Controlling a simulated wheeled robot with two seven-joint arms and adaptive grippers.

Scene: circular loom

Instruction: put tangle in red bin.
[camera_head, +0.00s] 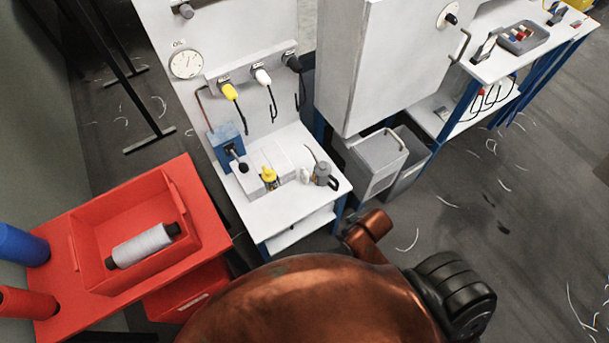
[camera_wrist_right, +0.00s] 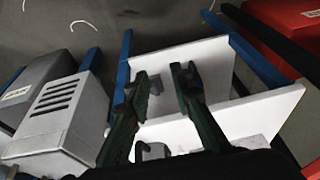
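A red open bin (camera_head: 90,247) sits on a red stand at the left, with a grey-white spool (camera_head: 143,246) lying inside it. A second red container (camera_head: 185,288) with a pale label is partly hidden below it. I cannot pick out a distinct tangle; loose white threads lie on the floor, including a looped bunch (camera_head: 578,318) at the lower right. My right gripper (camera_wrist_right: 163,84) is open in the wrist view, its dark fingers apart with nothing between them, in front of a white-topped bench. My left gripper is not in view.
A grey tray (camera_head: 521,38) is on the far right shelf.

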